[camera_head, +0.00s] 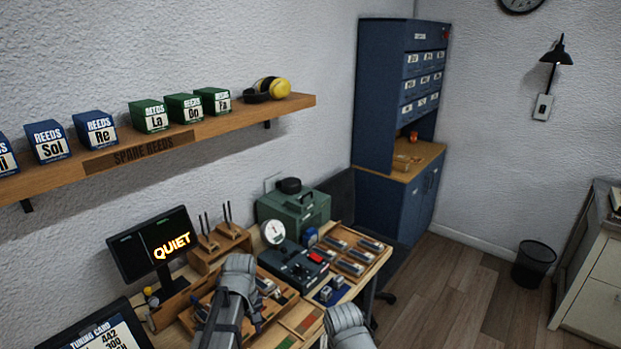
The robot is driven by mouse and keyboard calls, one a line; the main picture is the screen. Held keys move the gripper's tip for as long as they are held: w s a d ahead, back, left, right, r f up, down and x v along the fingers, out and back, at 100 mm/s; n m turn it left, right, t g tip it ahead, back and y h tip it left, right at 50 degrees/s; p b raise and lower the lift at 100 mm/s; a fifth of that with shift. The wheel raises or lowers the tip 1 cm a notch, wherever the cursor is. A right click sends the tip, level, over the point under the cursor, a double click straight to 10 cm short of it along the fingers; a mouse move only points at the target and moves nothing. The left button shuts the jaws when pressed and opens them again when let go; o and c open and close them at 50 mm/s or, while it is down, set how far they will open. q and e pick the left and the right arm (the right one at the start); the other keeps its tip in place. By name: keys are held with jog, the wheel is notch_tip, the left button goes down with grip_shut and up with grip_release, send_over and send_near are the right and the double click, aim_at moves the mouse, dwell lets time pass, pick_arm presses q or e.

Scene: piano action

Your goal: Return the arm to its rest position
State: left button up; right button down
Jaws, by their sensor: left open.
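My left gripper (237,275) is a grey shape at the bottom centre, over the workbench (375,262) and in front of a wooden tray of parts. It is open, and I see nothing held in it. Its fingertips are hard to make out from behind. A grey rounded part of my right arm (347,326) shows at the bottom edge, beside the bench's front right. Its jaws cannot be made out.
A black device (293,266) and a green case (293,212) stand on the bench. A monitor reading "QUIET" (152,243) is at left. Above, a wall shelf (205,135) carries reed boxes and yellow earmuffs (274,88). Open floor (465,290) lies right, with a bin (533,264).

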pick_arm(q)
jog(key=s+d+m+y, duration=0.1)
jog(key=s+d+m, duration=1)
jog(key=s+d, duration=0.2)
jog(key=shift+s+d+f+m, duration=0.2)
jog(key=shift+d+m, duration=0.1)
jog(key=shift+d, duration=0.05)
jog(key=shift+a, duration=0.1)
